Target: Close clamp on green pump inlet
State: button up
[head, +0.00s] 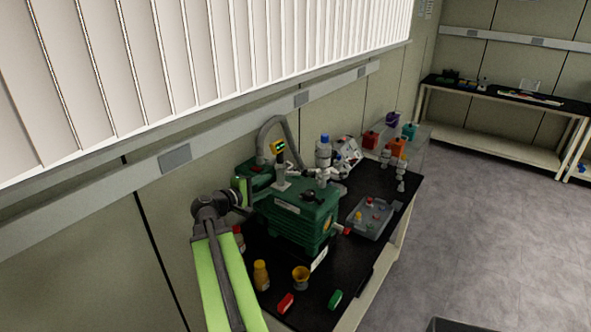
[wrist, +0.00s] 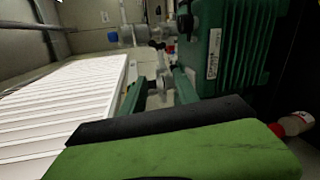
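The green pump (head: 300,215) stands on the black bench top; its ribbed side and label fill the right of the wrist view (wrist: 235,45). A grey metal inlet fitting (head: 282,180) rises from its top, below a small yellow gauge (head: 278,147). The clamp is too small to make out, so I cannot tell its state. Metal pipe fittings (wrist: 158,47) show beyond my gripper in the wrist view. My gripper (head: 243,192) is beside the pump's left end. Its two green fingers are apart in the wrist view (wrist: 157,82), with nothing clearly held between them.
A grey hose (head: 270,125) arches behind the pump. A grey tray (head: 370,220) lies right of it. White blinds (head: 200,65) hang above the left wall.

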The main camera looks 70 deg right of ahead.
aim_at(296, 174)
jog(key=b+x, duration=0.3)
jog(key=x, duration=1.4)
jog(key=shift+d+f+b, duration=0.1)
jog(key=shift+f+b, duration=0.1)
jog(key=shift+b, duration=0.2)
jog(key=c, duration=0.7)
grip_shut()
jog(key=shift+f, duration=0.1)
